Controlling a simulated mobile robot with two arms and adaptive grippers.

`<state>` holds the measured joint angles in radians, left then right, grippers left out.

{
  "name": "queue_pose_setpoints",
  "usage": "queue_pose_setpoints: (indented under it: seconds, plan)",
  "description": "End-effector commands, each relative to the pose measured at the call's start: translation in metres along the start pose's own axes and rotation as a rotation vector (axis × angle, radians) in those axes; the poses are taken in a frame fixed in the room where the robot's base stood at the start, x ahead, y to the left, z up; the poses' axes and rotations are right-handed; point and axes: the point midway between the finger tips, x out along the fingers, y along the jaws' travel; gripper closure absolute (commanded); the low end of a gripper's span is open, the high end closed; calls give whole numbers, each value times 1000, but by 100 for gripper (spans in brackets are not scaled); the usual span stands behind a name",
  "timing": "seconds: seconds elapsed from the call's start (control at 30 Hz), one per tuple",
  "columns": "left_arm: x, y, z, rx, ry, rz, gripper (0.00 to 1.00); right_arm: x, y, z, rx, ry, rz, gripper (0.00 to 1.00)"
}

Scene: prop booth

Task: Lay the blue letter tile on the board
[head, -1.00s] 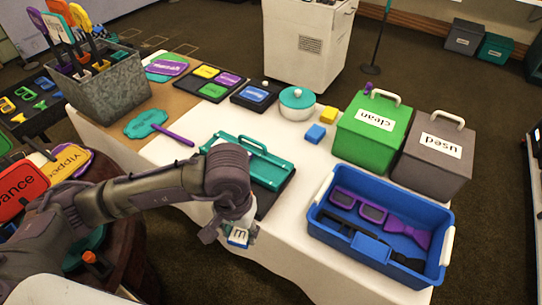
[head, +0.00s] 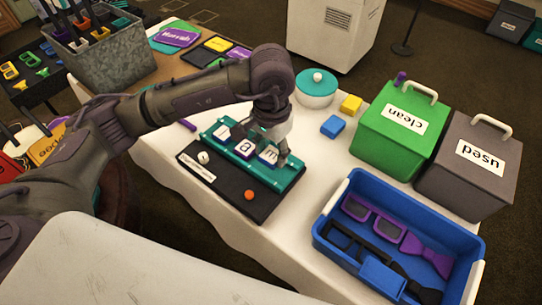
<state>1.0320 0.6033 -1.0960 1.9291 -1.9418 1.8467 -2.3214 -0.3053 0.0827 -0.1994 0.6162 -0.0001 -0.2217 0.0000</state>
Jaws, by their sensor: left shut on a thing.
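The blue letter tile (head: 268,155), white-faced with an "m", is at the right end of the teal board (head: 285,181), in line with the other tiles there. My left gripper (head: 281,158) comes down from above and is shut on this tile. I cannot tell whether the tile rests on the board or is just above it. A purple-edged "a" tile (head: 244,149) stands just left of it on the board. Another white-faced tile (head: 222,132) is further left, partly shaded by my arm. My right gripper is not in view.
The board sits on a black tray (head: 226,190) with a white knob and an orange knob. A blue bin (head: 328,254) with prop glasses stands to the right. Green (head: 390,148) and grey (head: 472,180) boxes, yellow (head: 350,104) and blue (head: 333,126) blocks are behind.

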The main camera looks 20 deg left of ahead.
Motion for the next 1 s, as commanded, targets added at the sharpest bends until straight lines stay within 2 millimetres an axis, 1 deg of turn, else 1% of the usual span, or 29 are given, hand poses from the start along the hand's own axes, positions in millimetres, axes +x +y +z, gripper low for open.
queue_pose_setpoints:
  seconds: [0.03,0.17,0.3,0.43,0.7,0.87,0.9,0.97,1.0]
  plan:
    - [3,-4,-4,-1,-2,0,79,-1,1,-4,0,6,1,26]
    - [10,-7,-8,1,-2,0,79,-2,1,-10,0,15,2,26]
    - [30,-7,-6,1,-5,1,79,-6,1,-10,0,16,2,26]
    - [44,-7,-7,0,-2,1,79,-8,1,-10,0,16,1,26]
    - [47,-7,-8,1,2,-1,79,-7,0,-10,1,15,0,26]
    - [51,-7,-8,1,2,-1,79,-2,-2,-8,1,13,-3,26]
    - [50,-7,-8,1,1,0,48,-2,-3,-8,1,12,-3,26]
    - [49,-7,-8,1,1,0,38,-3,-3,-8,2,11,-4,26]
    - [49,-7,-8,1,1,0,31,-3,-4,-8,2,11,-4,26]
